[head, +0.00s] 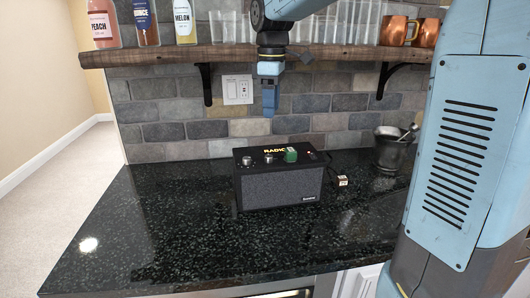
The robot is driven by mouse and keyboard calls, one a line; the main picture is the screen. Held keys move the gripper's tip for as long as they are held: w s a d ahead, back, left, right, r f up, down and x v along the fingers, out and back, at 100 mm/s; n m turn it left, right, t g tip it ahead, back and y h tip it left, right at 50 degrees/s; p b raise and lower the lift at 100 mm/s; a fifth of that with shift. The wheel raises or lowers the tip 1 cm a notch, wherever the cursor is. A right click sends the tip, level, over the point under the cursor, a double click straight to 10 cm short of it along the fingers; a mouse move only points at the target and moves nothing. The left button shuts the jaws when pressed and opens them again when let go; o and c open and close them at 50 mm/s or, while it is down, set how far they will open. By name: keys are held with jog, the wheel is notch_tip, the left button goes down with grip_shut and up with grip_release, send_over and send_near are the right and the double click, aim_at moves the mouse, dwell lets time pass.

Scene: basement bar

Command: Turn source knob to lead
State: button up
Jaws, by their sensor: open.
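A wooden shelf (150,55) with bottles, glasses and copper mugs (395,31) runs behind my arm. A wall outlet (238,89) is on the brick wall. A metal bucket (392,150) stands right of the device; a small pale item (343,181) lies between. The counter's left is clear.

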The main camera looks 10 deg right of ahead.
aim_at(269, 156)
jog(key=f, duration=1.4)
jog(key=shift+w+a, duration=0.2)
jog(key=shift+w, duration=0.1)
jog(key=shift+c, duration=0.4)
